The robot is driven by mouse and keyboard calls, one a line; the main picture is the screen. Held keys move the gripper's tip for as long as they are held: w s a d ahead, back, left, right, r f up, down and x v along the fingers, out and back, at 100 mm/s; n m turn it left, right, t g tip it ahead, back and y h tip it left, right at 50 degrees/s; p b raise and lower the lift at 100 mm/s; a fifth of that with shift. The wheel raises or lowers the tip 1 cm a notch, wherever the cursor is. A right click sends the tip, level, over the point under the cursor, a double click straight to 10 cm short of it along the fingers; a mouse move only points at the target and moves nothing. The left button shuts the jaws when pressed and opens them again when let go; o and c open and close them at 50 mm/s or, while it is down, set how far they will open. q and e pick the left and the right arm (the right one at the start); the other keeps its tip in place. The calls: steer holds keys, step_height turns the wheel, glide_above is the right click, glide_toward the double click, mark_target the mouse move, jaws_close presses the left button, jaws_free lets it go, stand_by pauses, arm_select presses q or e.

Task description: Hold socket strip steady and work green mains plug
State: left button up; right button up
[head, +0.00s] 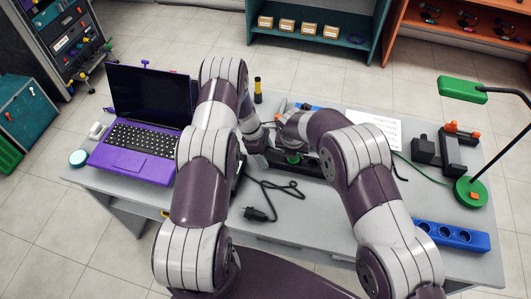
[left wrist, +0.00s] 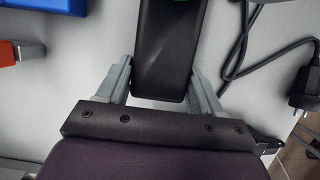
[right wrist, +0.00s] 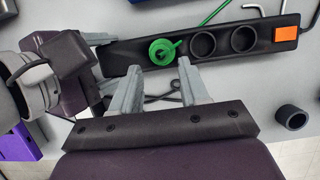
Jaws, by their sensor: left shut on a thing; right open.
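The black socket strip (right wrist: 212,44) lies on the grey table, with two empty round sockets and an orange switch (right wrist: 286,33) at its far end in the right wrist view. The green mains plug (right wrist: 163,52) sits at the socket nearest my left gripper, its green cord running off to the upper right; how deep it sits I cannot tell. My left gripper (left wrist: 162,65) is shut on the end of the strip, one finger on each side; it also shows in the head view (head: 257,160). My right gripper (right wrist: 160,66) is open, its fingertips just short of the plug. My arms hide part of the strip in the head view.
A loose black plug (head: 256,213) and its cord lie in front of the strip. A purple laptop (head: 135,165) stands left. A blue socket strip (head: 453,236), a green lamp (head: 471,191) and black blocks (head: 428,150) stand right. A paper sheet (head: 375,128) lies behind.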

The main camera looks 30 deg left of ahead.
steer(key=shift+x, duration=2.15)
steer(key=shift+d, duration=0.1)
jaws_close()
steer(key=shift+r, duration=0.25)
steer(key=shift+r, duration=2.6)
steer(key=shift+w, duration=0.1)
arm_select(q)
steer(key=o, duration=1.5)
arm_select(e)
steer(key=w+d+r, duration=0.1)
steer(key=d+r, duration=0.5)
steer(key=shift+w, duration=0.15)
